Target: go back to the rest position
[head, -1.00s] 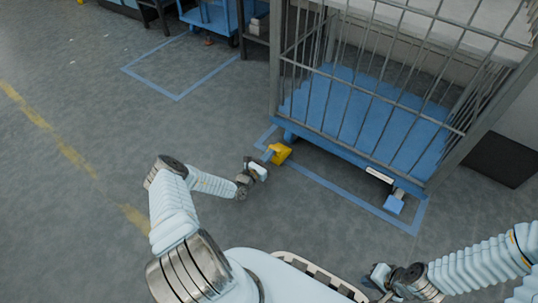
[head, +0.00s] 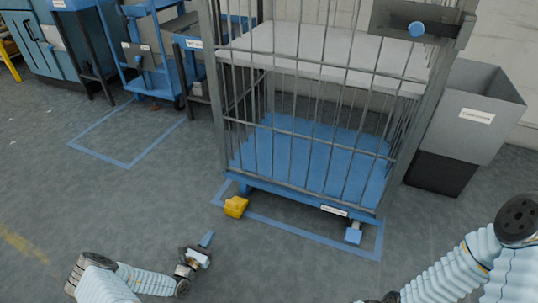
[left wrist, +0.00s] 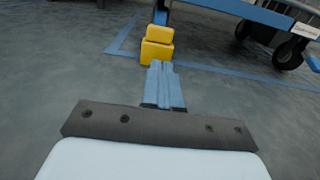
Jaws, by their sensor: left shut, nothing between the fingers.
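My left gripper (head: 206,240) is low in the head view, over open floor in front of the blue cage trolley (head: 335,211). Its blue fingers (left wrist: 163,84) are closed together with nothing between them in the left wrist view. A yellow caster piece (head: 236,206) at the trolley's front left corner is ahead of the fingers and apart from them; it also shows in the left wrist view (left wrist: 157,50). My right arm comes in at the lower right, and its gripper is cut off by the bottom edge.
The barred trolley with a blue floor stands within a blue floor outline (head: 290,231). A grey bin (head: 465,110) stands to its right against the wall. A blue cart (head: 150,60) is at the back left.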

